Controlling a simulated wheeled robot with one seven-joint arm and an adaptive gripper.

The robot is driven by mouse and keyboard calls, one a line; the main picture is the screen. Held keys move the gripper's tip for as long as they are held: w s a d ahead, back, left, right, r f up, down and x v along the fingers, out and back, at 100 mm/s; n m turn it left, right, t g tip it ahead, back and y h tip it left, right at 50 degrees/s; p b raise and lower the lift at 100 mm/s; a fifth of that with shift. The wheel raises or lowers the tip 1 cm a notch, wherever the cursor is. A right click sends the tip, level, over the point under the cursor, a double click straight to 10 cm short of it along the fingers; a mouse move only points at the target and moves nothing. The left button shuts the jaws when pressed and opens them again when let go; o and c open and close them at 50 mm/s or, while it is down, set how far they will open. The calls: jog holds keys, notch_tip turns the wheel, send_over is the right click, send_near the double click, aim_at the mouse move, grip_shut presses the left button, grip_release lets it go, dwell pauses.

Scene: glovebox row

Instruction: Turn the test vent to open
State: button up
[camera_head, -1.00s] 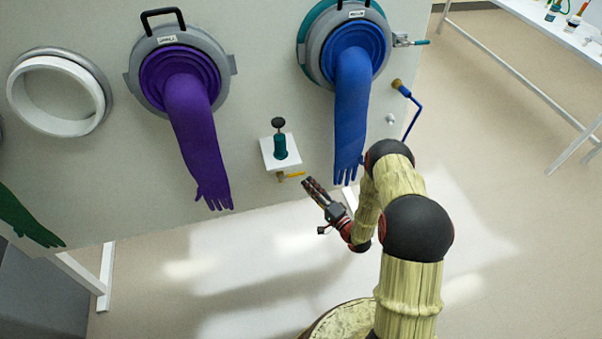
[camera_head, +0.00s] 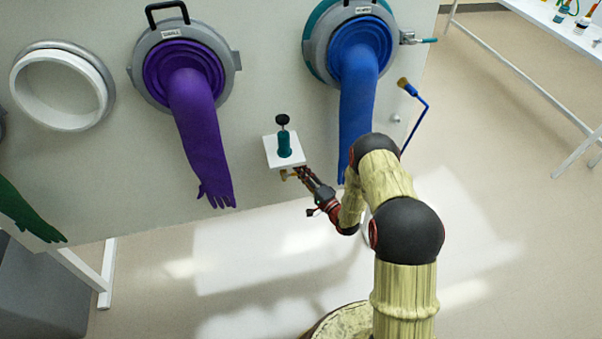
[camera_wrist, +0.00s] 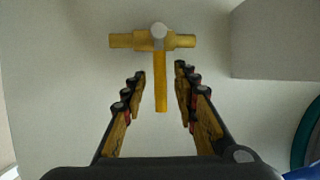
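The test vent is a small brass valve with a yellow lever handle. In the wrist view its brass body (camera_wrist: 125,41) lies crosswise and the yellow handle (camera_wrist: 160,85) points straight back toward me. In the head view the valve (camera_head: 287,174) shows just below a white bracket and is partly covered by my gripper. My gripper (camera_wrist: 160,80) is open in the wrist view, with one finger on each side of the handle's end and gaps on both sides. In the head view my gripper (camera_head: 301,174) is at the valve, below the bracket.
The white bracket (camera_head: 272,158) carries a green fitting with a black knob (camera_head: 284,140) just above the valve. A blue glove (camera_head: 355,110) hangs close to my arm on the right. A purple glove (camera_head: 200,130) hangs to the left.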

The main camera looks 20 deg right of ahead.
jog(key=shift+c, duration=1.2)
grip_shut()
